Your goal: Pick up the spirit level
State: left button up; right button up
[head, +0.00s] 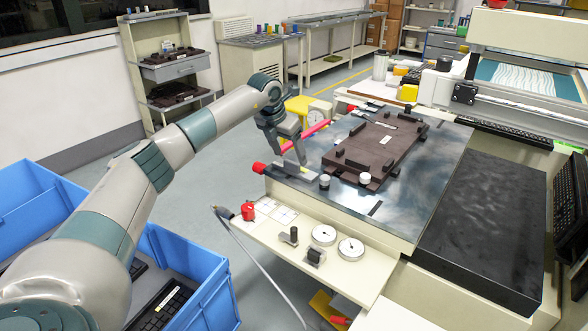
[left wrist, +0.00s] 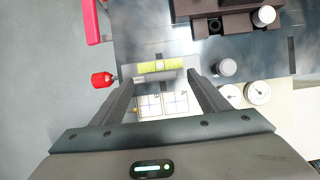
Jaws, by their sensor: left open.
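The spirit level (left wrist: 160,67), a short bar with a yellow-green face, lies near the edge of the dark plate in the left wrist view. My left gripper (left wrist: 160,80) is open, with one finger on each side of the level in that view. I see no finger clearly touching it. In the head view my left gripper (head: 287,156) points down over the left corner of the machine's plate (head: 335,132). The level is hard to make out there beside the fingers. My right gripper is not in view.
A red knob (left wrist: 103,79) sits just left of the level. A dark cylinder (left wrist: 225,67) and two round dials (left wrist: 257,92) are to its right. A brown fixture (head: 375,150) stands on the plate. Blue crates (head: 195,262) stand on the floor at left.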

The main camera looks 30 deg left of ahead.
aim_at(291, 162)
pick_arm(q)
jog(key=shift+x, duration=1.75)
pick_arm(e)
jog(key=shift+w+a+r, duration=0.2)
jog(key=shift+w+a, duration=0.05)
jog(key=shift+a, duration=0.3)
pick_arm(q)
jog(key=c, duration=1.5)
jog(key=shift+r, duration=0.1)
